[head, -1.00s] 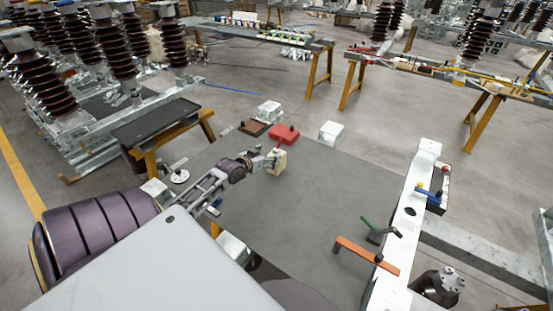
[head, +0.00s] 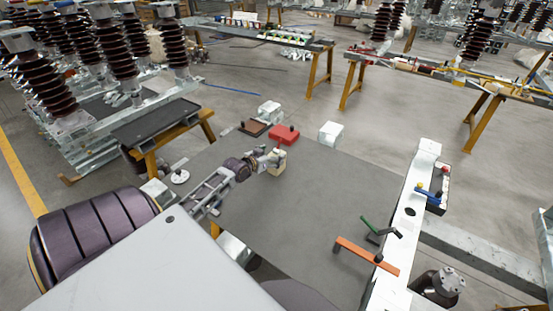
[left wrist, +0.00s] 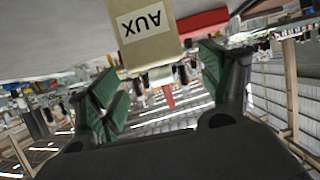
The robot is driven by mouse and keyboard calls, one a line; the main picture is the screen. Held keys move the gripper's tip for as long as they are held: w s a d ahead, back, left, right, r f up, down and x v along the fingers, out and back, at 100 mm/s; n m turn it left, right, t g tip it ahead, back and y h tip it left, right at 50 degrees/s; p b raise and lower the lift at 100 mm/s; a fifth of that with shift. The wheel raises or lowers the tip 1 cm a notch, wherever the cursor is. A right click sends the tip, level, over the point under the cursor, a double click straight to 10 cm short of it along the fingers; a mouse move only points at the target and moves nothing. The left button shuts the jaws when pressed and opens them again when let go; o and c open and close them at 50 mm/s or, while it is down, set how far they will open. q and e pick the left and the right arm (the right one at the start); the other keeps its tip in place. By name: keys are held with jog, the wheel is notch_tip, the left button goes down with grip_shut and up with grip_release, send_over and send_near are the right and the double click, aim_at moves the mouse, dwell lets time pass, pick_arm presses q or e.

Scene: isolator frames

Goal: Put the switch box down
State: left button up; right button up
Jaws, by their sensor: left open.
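The switch box, a small beige box (head: 278,163), stands on the grey table top (head: 315,205) near its far edge. In the left wrist view the box (left wrist: 150,35) carries an AUX label that shows upside down. My left gripper (head: 266,157) is at the box's left side in the head view. In the left wrist view its green-padded fingers (left wrist: 165,90) are spread wide, one to each side of the box, with visible gaps. The box's underside is hidden. My right gripper is not in view.
A red block (head: 284,134) sits just behind the box. A white block (head: 331,133), a dark brown tray (head: 254,128) and a white round part (head: 180,176) are near the table's edges. An orange bar (head: 366,256) and a green-handled tool (head: 380,229) lie at the right. The table's middle is clear.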

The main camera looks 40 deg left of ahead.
pick_arm(q)
jog(key=shift+x, duration=1.4)
jog(key=shift+r, duration=0.1)
grip_shut()
